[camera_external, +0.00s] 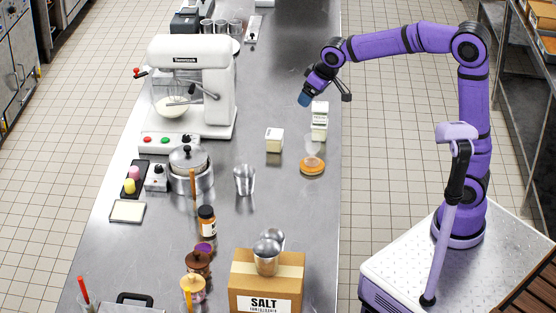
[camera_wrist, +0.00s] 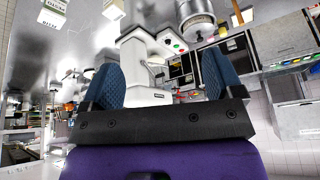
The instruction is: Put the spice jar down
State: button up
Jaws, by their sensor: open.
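A small amber jar (camera_external: 207,222) with a dark lid and a pale label, which looks like the spice jar, stands upright on the steel counter (camera_external: 225,275) in the external view. My gripper (camera_external: 304,99) is above the counter's right side, well behind and to the right of that jar, and not touching it. In the wrist view my gripper (camera_wrist: 163,78) has its two blue finger pads spread apart with nothing held between them. I cannot make out the jar in the wrist view.
White cartons (camera_external: 319,122) (camera_external: 274,140) and an orange-based clear item (camera_external: 312,165) stand near my gripper. A stand mixer (camera_external: 215,90), a lidded pot (camera_external: 190,172), a metal cup (camera_external: 244,180) and a salt box (camera_external: 265,285) occupy the counter. Bare steel lies right of the jar.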

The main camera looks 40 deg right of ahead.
jog(key=s+d+r+m, duration=0.1)
jog(key=s+d+r, duration=0.2)
jog(key=s+d, duration=0.6)
jog(key=s+d+f+m+h, duration=0.1)
jog(key=s+d, duration=0.5)
jog(key=s, duration=0.3)
jog(key=s+d+f+m, duration=0.1)
jog(key=s+d, duration=0.6)
jog(key=s, duration=0.3)
jog(key=shift+s+f+m+t+h, duration=0.15)
jog(key=shift+f+m+t+h, duration=0.15)
jog(key=shift+f+t+h, duration=0.1)
